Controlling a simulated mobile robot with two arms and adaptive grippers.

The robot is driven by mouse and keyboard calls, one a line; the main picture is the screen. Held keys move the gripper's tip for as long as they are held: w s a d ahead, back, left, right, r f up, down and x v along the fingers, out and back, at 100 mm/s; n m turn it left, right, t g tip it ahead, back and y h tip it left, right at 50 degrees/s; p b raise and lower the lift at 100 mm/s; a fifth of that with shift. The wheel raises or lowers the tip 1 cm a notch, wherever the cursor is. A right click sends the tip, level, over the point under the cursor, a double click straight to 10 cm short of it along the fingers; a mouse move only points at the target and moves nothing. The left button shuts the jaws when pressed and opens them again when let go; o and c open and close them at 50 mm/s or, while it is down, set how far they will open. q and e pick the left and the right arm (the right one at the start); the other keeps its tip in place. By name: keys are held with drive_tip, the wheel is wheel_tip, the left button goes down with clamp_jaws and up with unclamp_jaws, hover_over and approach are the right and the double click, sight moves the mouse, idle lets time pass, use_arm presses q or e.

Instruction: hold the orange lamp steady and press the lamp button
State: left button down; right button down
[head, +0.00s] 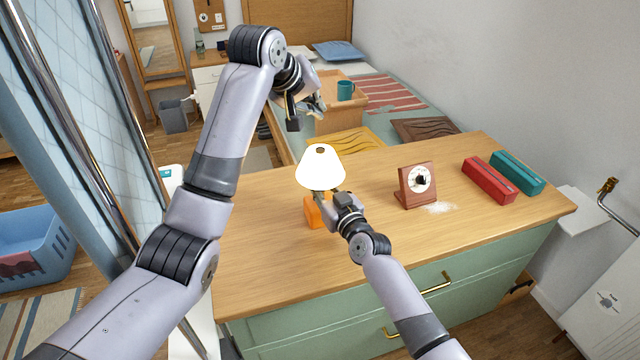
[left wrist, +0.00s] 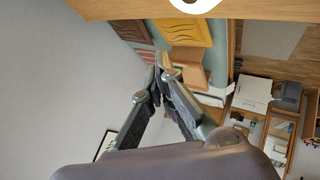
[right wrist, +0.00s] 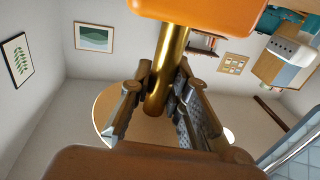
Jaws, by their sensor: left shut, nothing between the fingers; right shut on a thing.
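The orange lamp has an orange base (head: 317,213) and a bright white shade (head: 320,172); it stands upright on the wooden dresser top (head: 270,265). My right gripper (head: 329,199) is shut on its brass stem (right wrist: 172,65), between base and shade. In the right wrist view the orange base (right wrist: 205,12) shows at the top edge, above the fingers (right wrist: 158,95). My left gripper (head: 312,106) is shut and empty, raised beyond the lamp and apart from it; its fingertips meet in the left wrist view (left wrist: 160,68). I cannot make out the lamp button in any view.
Right of the lamp stands a wooden dial stand (head: 416,186) with white powder beside it. A red box (head: 489,180) and a teal box (head: 517,172) lie farther right. The dresser's left part is clear.

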sight(317, 149)
use_arm(q)
drive_tip(key=shift+f, duration=3.3)
drive_tip(key=shift+f, duration=0.1)
drive_tip(key=shift+f, duration=0.4)
drive_tip(key=shift+r, duration=0.55)
drive_tip(key=shift+r, duration=3)
use_arm(e)
drive_tip(key=c, duration=1.4)
unclamp_jaws()
drive_tip(key=shift+c, duration=0.2)
